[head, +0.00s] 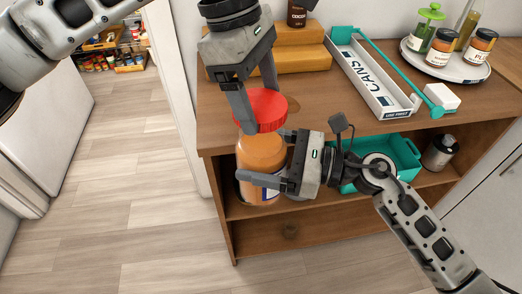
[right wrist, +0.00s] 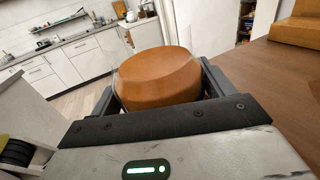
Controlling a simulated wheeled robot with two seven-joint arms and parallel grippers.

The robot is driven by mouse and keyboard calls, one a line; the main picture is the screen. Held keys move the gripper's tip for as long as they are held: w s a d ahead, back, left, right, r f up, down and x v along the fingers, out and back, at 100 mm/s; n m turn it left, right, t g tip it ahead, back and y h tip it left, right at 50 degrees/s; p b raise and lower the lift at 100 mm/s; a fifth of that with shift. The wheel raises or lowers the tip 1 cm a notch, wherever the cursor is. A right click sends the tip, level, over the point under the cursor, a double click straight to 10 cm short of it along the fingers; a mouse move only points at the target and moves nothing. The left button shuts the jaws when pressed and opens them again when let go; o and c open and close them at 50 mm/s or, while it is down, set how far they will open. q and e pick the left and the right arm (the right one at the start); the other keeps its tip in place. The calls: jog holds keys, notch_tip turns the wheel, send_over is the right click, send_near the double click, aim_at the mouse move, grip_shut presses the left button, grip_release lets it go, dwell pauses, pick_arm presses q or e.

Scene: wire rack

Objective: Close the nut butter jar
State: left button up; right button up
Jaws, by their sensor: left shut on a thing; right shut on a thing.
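The nut butter jar (head: 262,152) is a clear jar with orange-brown contents and a label low on its side. My right gripper (head: 266,158) is shut around the jar from the right, in front of the shelf unit. The right wrist view shows the brown jar (right wrist: 160,78) between the fingers. The red lid (head: 264,107) is just above the jar's mouth. My left gripper (head: 258,104) reaches down from above and is shut on the lid. The rim is mostly hidden, and I cannot tell whether lid and jar touch.
The wooden counter (head: 310,100) is behind the jar. A teal bin (head: 400,155) and a dark canister (head: 440,152) stand on the shelf below.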

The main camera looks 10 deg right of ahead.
aim_at(262, 164)
pick_arm(q)
jog(key=shift+f, duration=0.9)
jog(key=shift+d, duration=0.15)
jog(key=shift+f, duration=0.9)
jog(key=shift+f, duration=0.55)
